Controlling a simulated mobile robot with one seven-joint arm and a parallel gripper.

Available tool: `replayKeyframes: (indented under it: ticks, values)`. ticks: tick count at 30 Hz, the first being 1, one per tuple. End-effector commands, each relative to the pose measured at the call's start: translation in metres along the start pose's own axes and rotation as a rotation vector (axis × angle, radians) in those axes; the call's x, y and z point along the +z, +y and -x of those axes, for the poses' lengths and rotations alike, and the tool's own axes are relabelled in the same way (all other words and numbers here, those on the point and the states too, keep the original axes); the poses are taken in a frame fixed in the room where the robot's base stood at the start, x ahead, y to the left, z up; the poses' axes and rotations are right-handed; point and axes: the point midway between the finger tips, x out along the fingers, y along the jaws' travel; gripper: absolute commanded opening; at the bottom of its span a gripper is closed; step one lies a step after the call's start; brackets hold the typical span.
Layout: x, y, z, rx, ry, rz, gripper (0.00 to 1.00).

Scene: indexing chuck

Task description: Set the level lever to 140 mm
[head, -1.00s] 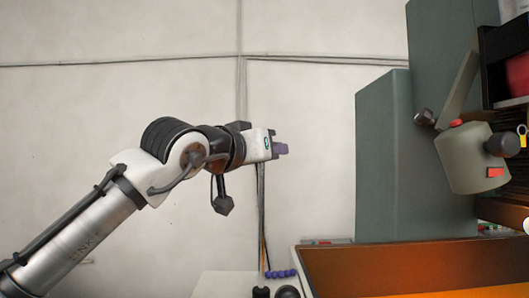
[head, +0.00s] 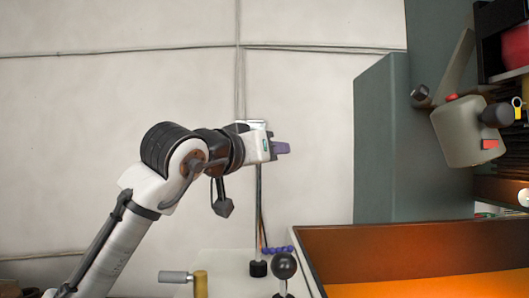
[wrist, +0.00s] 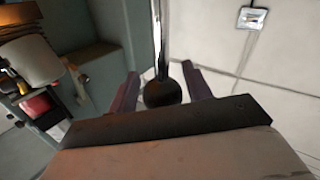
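My gripper (head: 281,148) is raised in front of the wall, with its purple fingers pointing right toward the machine. In the wrist view my gripper (wrist: 160,88) is open, its two fingers well apart. A dark ball (wrist: 162,94) on a shiny rod shows between the fingers there; whether it touches them cannot be told. In the head view a black ball knob (head: 284,266) stands on a short stem at the bottom edge, below my gripper. I cannot tell whether it is the same ball, or which handle is the level lever. No millimetre scale is readable.
A green machine (head: 378,150) with a grey head (head: 465,130) stands at the right. An orange-lined tray (head: 400,262) lies below it. A thin upright rod (head: 258,215), a blue segmented hose (head: 278,249) and a grey-handled crank (head: 175,277) stand nearby.

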Motion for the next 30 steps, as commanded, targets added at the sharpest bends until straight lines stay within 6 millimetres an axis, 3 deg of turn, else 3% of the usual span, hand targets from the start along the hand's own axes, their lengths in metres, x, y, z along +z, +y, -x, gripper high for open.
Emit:
replayKeyframes:
  ticks: [9, 14, 24, 30]
  values:
    - [0.000, -0.002, 0.001, -0.003, 0.001, 0.001, 0.55]
    - [0.002, -0.002, 0.014, -0.003, 0.002, 0.002, 0.55]
    - [0.003, -0.002, 0.089, -0.002, 0.003, 0.001, 0.55]
    - [0.001, -0.001, 0.123, -0.002, 0.001, 0.001, 0.55]
